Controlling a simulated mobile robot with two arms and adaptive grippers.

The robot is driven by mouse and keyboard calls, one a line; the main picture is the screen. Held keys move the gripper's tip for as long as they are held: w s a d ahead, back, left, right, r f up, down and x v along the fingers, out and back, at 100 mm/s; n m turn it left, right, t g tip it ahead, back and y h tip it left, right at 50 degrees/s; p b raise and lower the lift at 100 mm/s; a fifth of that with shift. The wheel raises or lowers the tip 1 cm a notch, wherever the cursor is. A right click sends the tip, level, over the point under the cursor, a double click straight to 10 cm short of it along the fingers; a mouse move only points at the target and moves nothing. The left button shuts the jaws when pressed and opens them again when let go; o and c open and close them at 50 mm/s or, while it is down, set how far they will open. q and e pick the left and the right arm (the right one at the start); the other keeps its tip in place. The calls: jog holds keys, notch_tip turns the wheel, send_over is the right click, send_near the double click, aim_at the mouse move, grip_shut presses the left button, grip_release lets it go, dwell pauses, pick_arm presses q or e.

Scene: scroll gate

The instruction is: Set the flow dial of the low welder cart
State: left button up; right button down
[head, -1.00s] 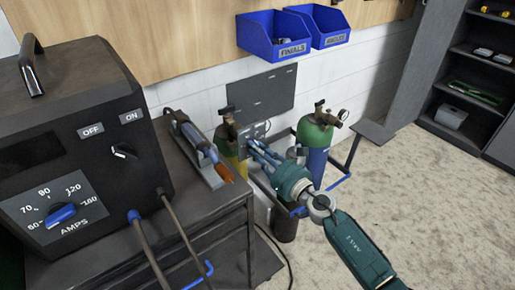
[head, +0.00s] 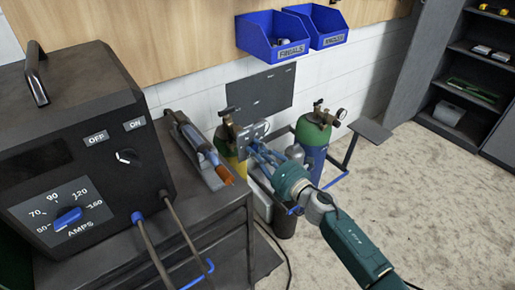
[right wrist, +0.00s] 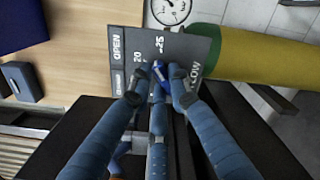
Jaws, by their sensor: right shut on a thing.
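The grey flow panel (right wrist: 124,45) shows in the right wrist view, with OPEN, 20, 25 and part of FLOW printed on it. Its blue dial knob (right wrist: 160,71) sits between my right gripper's (right wrist: 158,82) fingertips, which are shut on it and hide much of it. In the head view my right gripper (head: 258,152) reaches to the small panel (head: 251,133) between the two gas cylinders. The knob is too small and covered to read there. My left gripper is not in view.
A yellow-green cylinder (head: 236,165) and a blue-green cylinder (head: 311,158) flank my right gripper. A welder box (head: 85,130) with an AMPS dial stands on a dark bench at left. Blue bins (head: 272,42) hang above. The floor at right is clear.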

jog(key=shift+m+p, duration=0.45)
jog(key=shift+m, duration=1.55)
jog(key=shift+f, duration=0.1)
jog(key=c, duration=1.6)
grip_release()
jog(key=shift+d, duration=0.1)
jog(key=v, duration=1.2)
